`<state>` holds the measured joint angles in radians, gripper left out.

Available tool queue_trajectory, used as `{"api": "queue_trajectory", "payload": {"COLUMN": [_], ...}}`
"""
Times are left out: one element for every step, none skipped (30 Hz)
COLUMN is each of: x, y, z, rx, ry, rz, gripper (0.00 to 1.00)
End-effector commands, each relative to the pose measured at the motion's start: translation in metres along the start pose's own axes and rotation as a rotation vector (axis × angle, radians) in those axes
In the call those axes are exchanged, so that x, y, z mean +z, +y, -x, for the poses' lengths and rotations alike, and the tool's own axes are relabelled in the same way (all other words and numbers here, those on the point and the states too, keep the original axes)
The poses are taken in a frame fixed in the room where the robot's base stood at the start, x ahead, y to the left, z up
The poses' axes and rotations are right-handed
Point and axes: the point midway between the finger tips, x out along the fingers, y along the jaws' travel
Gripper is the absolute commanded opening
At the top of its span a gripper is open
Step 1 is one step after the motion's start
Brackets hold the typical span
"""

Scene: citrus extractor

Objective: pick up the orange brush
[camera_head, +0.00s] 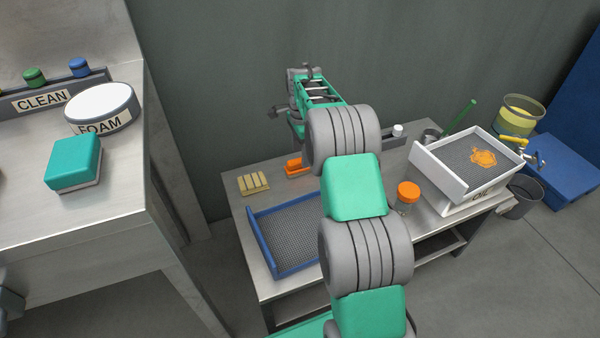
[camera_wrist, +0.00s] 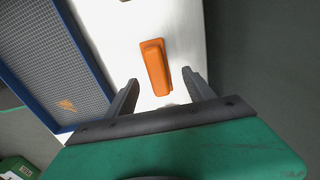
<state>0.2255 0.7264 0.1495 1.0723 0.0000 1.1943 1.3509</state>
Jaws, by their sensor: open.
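The orange brush (camera_head: 297,167) lies on the metal table near the wall in the head view, partly hidden behind my arm. In the wrist view an orange block-shaped piece that looks like the brush (camera_wrist: 155,66) lies on the pale tabletop. My gripper (camera_wrist: 160,77) is open there, with one finger on each side of the piece's near end in the picture. Nothing is held, and I cannot tell the height gap between the fingertips and the piece. In the head view my gripper (camera_head: 291,92) appears above and behind the brush, its fingers small and unclear.
A blue mesh tray (camera_head: 252,237) and a yellow slatted block (camera_head: 253,183) are left of my arm. An orange-lidded jar (camera_head: 408,194) and a white mesh tray (camera_head: 437,172) are right. A counter (camera_head: 120,190) stands at left. The dark wall (camera_head: 225,90) is close behind the table.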

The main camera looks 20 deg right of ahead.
Motion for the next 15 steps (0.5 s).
{"api": "queue_trajectory", "payload": {"x": [0.001,0.002,0.004,0.005,0.004,0.004,0.004,0.004,0.004,0.004,0.004,0.004,0.004,0.004,0.004], "y": [0.001,0.002,0.003,0.004,0.004,0.004,0.003,0.003,0.003,0.003,0.003,0.003,0.003,0.003,0.003], "z": [-0.011,-0.018,-0.026,-0.033,-0.037,-0.042,-0.045,-0.046,-0.046,-0.045,-0.045,-0.044,-0.044,-0.044,-0.044], "rx": [0.001,0.002,0.002,0.002,0.001,0.001,0.000,0.000,-0.001,-0.001,-0.001,-0.001,-0.001,-0.001,-0.001], "ry": [0.000,0.000,0.000,0.000,0.000,0.000,0.000,0.000,0.000,0.000,0.000,0.000,0.000,0.000,0.000], "rz": [0.001,0.001,0.002,0.002,0.002,0.002,0.002,0.002,0.002,0.002,0.003,0.003,0.003,0.003,0.003], "gripper": [0.62,0.62,0.62,0.62,0.62,0.62,0.62,0.62,0.62,0.62,0.62,0.62,0.62,0.62,0.59]}}
